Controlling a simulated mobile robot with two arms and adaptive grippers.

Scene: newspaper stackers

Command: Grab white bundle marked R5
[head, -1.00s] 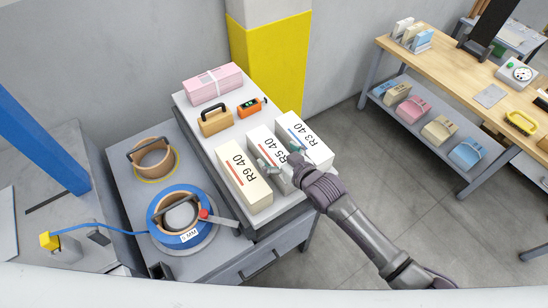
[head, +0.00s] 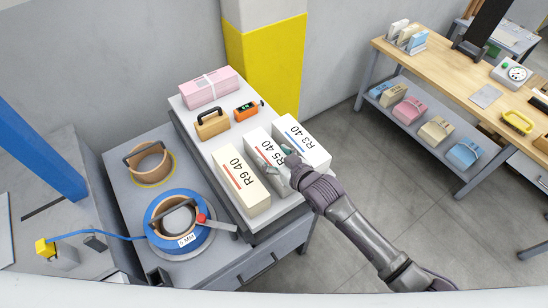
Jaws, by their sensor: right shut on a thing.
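The white bundle marked R5 40 (head: 257,144) lies on the raised grey table top, between a cream bundle marked R9 40 (head: 241,180) and a white bundle marked R3 40 (head: 309,143). My right gripper (head: 275,160) is over the R5 bundle, shut on it with its fingers at the bundle's sides. The gripper and wrist hide the near part of the bundle. I cannot tell whether the bundle is clear of the surface. My left gripper is not in view.
A pink bundle (head: 209,88), a tan block with a black handle (head: 212,123) and an orange device (head: 248,110) stand behind. A blue strap reel (head: 159,236) is at lower left. A yellow-painted column (head: 265,60) rises behind. A wooden workbench (head: 455,80) stands at right.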

